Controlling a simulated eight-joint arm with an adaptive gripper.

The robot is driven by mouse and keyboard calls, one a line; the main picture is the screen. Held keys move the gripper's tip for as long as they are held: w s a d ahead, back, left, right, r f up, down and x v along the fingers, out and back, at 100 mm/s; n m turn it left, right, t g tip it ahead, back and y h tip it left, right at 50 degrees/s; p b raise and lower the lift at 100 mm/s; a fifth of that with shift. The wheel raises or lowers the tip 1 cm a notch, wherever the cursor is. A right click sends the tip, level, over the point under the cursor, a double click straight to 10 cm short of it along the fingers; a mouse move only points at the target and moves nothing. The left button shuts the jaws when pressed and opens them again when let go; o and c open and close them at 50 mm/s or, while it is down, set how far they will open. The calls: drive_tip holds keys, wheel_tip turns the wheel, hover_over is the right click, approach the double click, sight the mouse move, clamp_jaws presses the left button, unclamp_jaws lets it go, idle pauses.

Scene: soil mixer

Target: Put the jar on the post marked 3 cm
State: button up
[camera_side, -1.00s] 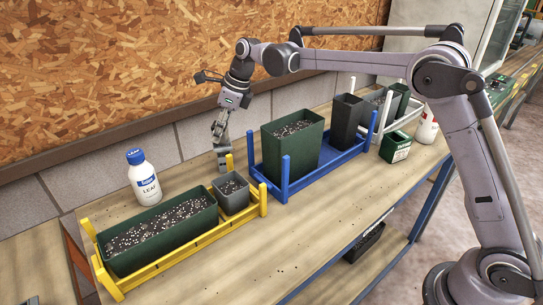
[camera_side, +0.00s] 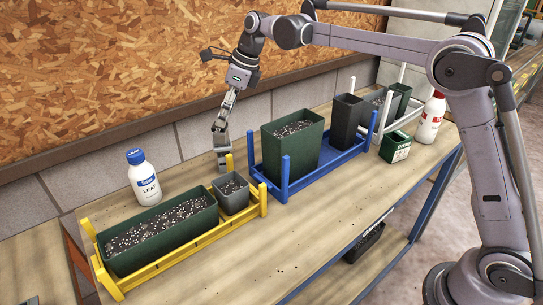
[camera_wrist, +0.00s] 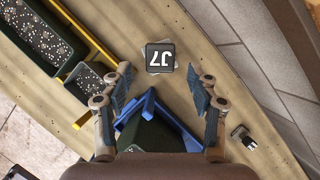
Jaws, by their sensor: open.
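My gripper (camera_side: 221,158) points down at the back of the bench, between the yellow and blue trays. In the wrist view my gripper (camera_wrist: 166,73) has its two fingers spread with nothing between them. I cannot pick out a jar or a 3 cm mark in either view.
A yellow tray (camera_side: 183,252) with soil pots and a blue-capped bottle (camera_side: 144,178) stand left. The blue tray (camera_side: 331,160) with tall pots is close right of my gripper. A red-capped bottle (camera_side: 431,120) and green box (camera_side: 395,147) stand farther right. The bench front is clear.

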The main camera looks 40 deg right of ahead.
drive_tip(key=s+d+r+n+t, duration=0.1)
drive_tip(key=s+d+r+n, duration=0.4)
drive_tip(key=s+r+n, duration=0.3)
drive_tip(key=s+d+f+n+t+h, duration=0.1)
drive_tip(key=s+d+f+n, duration=0.1)
drive_tip(key=s+f+n, duration=0.2)
drive_tip(key=s+d+f+n+t+h, duration=0.1)
drive_tip(key=s+d+f+n, duration=0.1)
drive_tip(key=s+f+n, duration=0.3)
drive_tip(key=s+d+f+n+t+h, duration=0.1)
drive_tip(key=s+d+f+n, duration=0.2)
drive_tip(key=s+n, duration=0.7)
drive_tip(key=s+f, duration=0.2)
drive_tip(key=s, duration=0.3)
drive_tip(key=shift+f, duration=0.2)
